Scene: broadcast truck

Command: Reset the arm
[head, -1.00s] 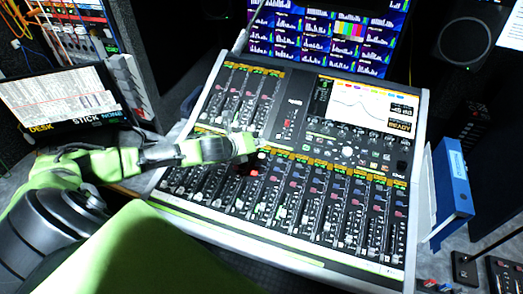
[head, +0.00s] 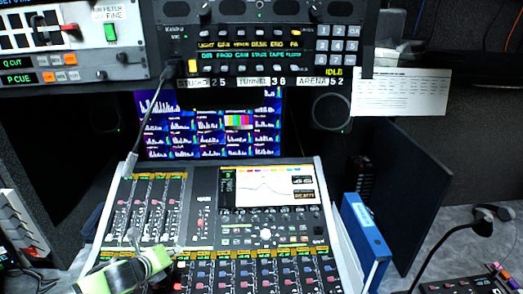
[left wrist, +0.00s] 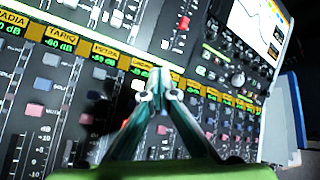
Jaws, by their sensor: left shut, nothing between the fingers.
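My left gripper (head: 177,247) shows low in the head view, at the end of a green arm, over the left part of the mixing console (head: 210,214). In the left wrist view its two fingers (left wrist: 160,78) meet at their tips, shut and empty. The tips are over the strip of yellow channel labels (left wrist: 110,50); I cannot tell whether they touch it. Most of the left arm is below the head view's frame. My right gripper is not in view.
Behind are a monitor (head: 210,125) and an overhead button panel (head: 260,45). A blue binder (head: 365,238) stands right of the console. Another gooseneck microphone (head: 440,245) is at lower right.

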